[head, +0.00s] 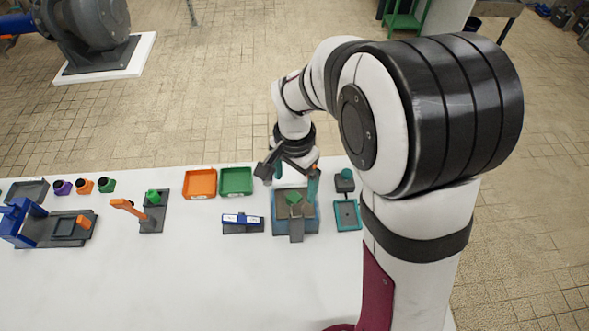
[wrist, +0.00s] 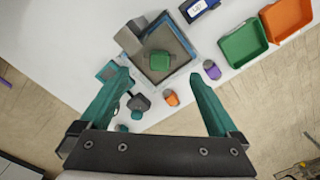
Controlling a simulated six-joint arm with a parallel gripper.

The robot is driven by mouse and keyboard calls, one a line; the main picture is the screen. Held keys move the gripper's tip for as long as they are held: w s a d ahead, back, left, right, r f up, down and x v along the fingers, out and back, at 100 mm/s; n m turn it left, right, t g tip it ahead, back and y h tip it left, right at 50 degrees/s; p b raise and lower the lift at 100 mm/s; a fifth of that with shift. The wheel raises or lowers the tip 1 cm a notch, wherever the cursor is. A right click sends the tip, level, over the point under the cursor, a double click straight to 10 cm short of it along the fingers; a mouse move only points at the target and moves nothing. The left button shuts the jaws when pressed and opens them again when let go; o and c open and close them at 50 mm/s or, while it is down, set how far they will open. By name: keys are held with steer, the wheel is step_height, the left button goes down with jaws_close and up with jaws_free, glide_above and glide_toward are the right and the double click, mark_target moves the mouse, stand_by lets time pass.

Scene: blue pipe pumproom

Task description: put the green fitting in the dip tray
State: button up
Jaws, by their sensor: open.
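The grey, blue-edged dip tray (head: 279,226) stands on the white table right of centre in the head view. It also shows at the top middle of the wrist view (wrist: 185,58). A green fitting (head: 294,198) is inside its outline; in the wrist view the green fitting (wrist: 159,62) looks like a squarish block. I cannot tell whether it touches the tray floor. My gripper (head: 295,180) is open and empty, over the far side of the tray. In the wrist view its teal fingers (wrist: 160,84) are wide apart, with the fitting beyond the gap between their tips.
Orange (head: 200,183) and green (head: 236,181) bins stand left of the tray, a blue-white device (head: 243,222) nearer. A teal tray (head: 347,215) is close right. Orange (wrist: 171,97) and purple (wrist: 211,69) cups are near my fingers. The near table is clear.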

mark_target(295, 197)
step_height(295, 197, up, 6)
steer(key=s+d+r+n+y, duration=0.1)
steer(key=s, duration=0.9)
steer(key=s+d+r+n, duration=0.1)
steer(key=s+d+n, duration=0.1)
steer(key=s, duration=0.9)
steer(key=shift+s+d+r+y, duration=0.25)
steer(key=shift+r+y, duration=0.05)
steer(key=shift+y, duration=0.1)
